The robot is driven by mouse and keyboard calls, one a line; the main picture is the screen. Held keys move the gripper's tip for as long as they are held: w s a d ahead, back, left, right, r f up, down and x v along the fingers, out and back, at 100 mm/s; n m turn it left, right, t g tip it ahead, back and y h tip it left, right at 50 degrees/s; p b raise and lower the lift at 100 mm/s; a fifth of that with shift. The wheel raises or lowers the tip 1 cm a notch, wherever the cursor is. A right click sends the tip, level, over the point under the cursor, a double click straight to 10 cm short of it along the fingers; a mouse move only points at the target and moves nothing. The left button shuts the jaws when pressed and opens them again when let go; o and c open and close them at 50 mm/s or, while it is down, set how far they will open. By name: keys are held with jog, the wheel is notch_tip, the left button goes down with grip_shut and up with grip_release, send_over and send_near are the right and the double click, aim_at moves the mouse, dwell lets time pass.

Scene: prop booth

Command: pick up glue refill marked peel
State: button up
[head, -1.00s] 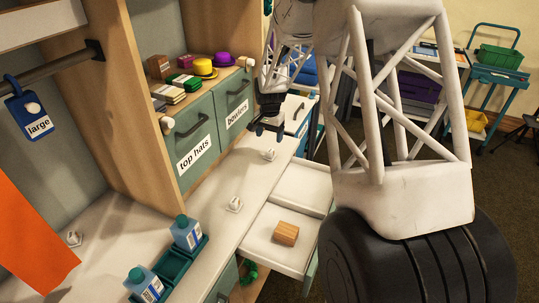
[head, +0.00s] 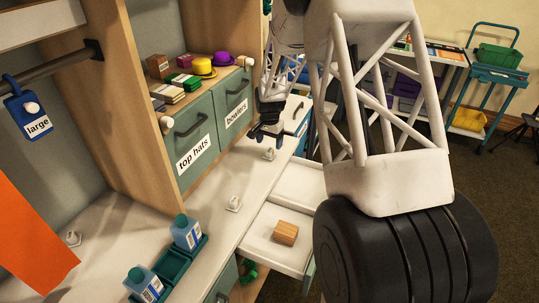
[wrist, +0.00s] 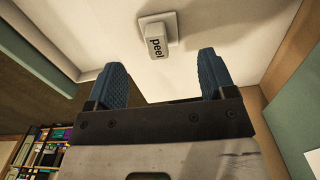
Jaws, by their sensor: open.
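The glue refill marked "peel" (wrist: 157,40) is a small whitish block on a pale square base on the white counter. In the wrist view it lies ahead of my gripper (wrist: 168,80), near the middle of the gap between the two blue fingers, and is not held. In the head view the small white piece (head: 269,154) just below my gripper (head: 267,134) appears to be this refill; its label cannot be read there. My gripper is open and empty, above the counter.
Similar small white pieces sit nearer on the counter (head: 234,203) and at far left (head: 73,239). Blue bottles (head: 186,233) stand in a teal tray. An open drawer holds a wooden block (head: 285,233). The cabinet (head: 196,142) rises left of my gripper.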

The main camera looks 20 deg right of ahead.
aim_at(269, 150)
jog(key=shift+f, duration=0.1)
jog(key=shift+a+f, duration=0.15)
jog(key=shift+f, duration=2.4)
jog(key=c, duration=1)
jog(key=shift+r, duration=0.7)
notch_tip(269, 150, up, 2)
jog(key=shift+r, duration=0.1)
jog(key=s+a+r, duration=0.1)
jog(key=s+a, duration=0.1)
jog(key=s, duration=1.4)
jog(key=shift+a+r, duration=0.2)
jog(key=shift+a, duration=0.15)
